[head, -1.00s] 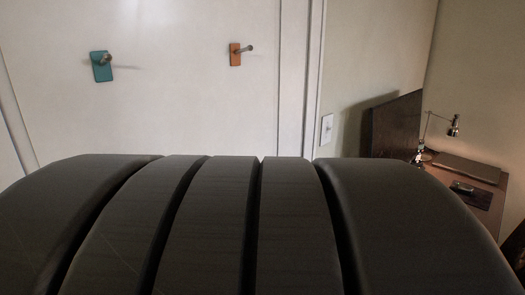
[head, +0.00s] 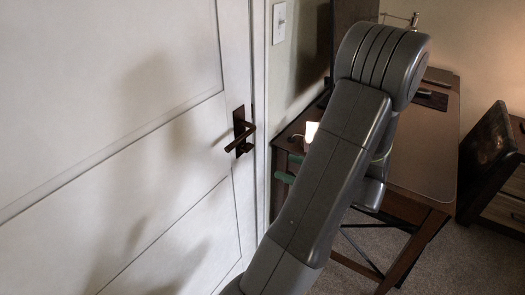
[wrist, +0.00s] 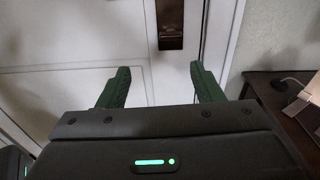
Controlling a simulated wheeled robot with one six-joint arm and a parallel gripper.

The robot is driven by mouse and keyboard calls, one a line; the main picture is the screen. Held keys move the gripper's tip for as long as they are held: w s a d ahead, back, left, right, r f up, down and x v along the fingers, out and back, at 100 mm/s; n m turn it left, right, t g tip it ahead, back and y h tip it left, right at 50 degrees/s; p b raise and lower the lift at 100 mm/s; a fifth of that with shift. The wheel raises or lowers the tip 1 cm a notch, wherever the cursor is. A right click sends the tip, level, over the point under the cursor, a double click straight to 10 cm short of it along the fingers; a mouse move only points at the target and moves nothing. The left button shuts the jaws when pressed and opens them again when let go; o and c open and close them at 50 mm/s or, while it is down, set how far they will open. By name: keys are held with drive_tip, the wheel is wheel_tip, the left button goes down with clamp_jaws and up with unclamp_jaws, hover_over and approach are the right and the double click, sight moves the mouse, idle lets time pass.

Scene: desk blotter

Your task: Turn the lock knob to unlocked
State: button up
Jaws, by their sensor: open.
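A white door (head: 100,100) fills the left of the head view. It carries a dark plate with a lever handle (head: 240,132). The lower part of a dark plate (wrist: 170,25) shows at the top of the wrist view. I cannot make out a separate lock knob in either view. My gripper (head: 290,168) is open, its green fingertips to the right of and a little below the handle in the head view. In the wrist view my gripper (wrist: 158,72) has its fingers spread with nothing between them, below the plate. My arm hides part of the desk.
A brown desk (head: 430,150) stands right of the door, with a lit white lamp shade (head: 311,131) near its left end. A light switch (head: 279,22) is on the wall beside the door frame. A dark chair (head: 490,150) stands at the far right. Carpet lies below.

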sight(251, 148)
drive_tip(key=shift+m+t, duration=0.3)
drive_tip(key=shift+t, duration=0.2)
drive_tip(key=x, duration=0.8)
drive_tip(key=w+x, duration=0.1)
drive_tip(key=x, duration=0.4)
drive_tip(key=shift+w+d+f, duration=0.1)
drive_tip(key=shift+d+f, duration=0.1)
drive_tip(key=shift+d, duration=0.15)
drive_tip(key=c, duration=1)
